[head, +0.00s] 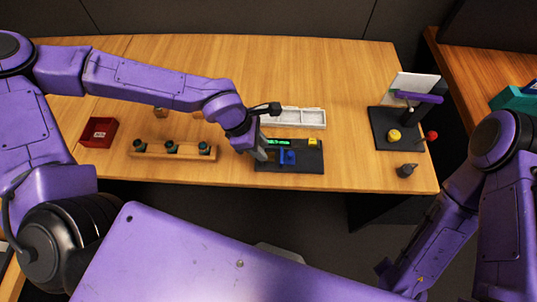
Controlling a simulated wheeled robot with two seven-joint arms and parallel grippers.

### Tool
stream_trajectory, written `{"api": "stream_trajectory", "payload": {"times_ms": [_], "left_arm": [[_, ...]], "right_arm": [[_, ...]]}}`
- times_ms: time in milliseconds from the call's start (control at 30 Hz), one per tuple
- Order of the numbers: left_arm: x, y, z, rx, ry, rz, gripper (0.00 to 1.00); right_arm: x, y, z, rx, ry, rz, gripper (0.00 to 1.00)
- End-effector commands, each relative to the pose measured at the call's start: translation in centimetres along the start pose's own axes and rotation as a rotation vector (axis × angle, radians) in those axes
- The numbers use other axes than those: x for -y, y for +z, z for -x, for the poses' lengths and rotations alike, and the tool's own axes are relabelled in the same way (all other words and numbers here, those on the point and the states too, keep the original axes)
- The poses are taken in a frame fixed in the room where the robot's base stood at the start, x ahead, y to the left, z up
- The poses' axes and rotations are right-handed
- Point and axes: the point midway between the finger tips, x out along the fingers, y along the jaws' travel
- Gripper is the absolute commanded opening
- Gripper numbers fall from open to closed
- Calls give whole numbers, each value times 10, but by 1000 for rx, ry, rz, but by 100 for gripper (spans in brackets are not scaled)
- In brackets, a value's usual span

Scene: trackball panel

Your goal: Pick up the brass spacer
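My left gripper (261,154) points down at the left part of a dark panel (290,167) near the table's front edge. Its fingers are small and partly hidden, so I cannot tell whether they are open or hold anything. Two small tan or brass-coloured pieces, one at the left (160,112) and one at the right (197,115), lie behind the wooden rack, close under my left forearm in the picture. I cannot tell whether either is the brass spacer. My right arm hangs at the right, and its gripper is out of view.
The panel carries a blue part (288,157), a green-lit display (278,142) and a yellow part (312,142). A wooden rack (145,152) holds dark knobs. A red box (98,133), white tray (312,118) and black stand (380,118) with yellow and red knobs surround it.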

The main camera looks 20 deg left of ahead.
Motion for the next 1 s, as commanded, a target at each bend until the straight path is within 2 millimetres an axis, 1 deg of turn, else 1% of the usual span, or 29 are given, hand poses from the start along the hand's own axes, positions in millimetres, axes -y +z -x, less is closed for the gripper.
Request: {"api": "stream_trajectory", "payload": {"times_ms": [133,200,300,500,533,567,600,633,1000], "left_arm": [[-3,0,-27,-5,-7,2,34],[-3,-1,-40,-5,-6,2,34],[-4,-2,-50,-4,-2,4,34],[-4,-2,-51,-2,0,5,34],[-4,-2,-51,-2,0,5,31],[-4,-2,-51,-2,0,5,21],[-4,-2,-51,-2,0,5,8],[-4,-2,-51,-3,0,5,0],[-4,-2,-49,-4,0,6,0]], "right_arm": [[0,-3,5,-1,-1,0,30],[0,-3,4,-2,-1,-1,30],[0,-3,4,-2,-1,-1,30],[0,-2,4,-2,-1,0,30],[0,-2,4,-2,-1,0,30],[0,-2,4,-2,-1,0,30],[0,-2,4,-2,-1,0,30],[0,-2,4,-2,-1,0,30],[0,-2,4,-2,-1,0,30]]}}
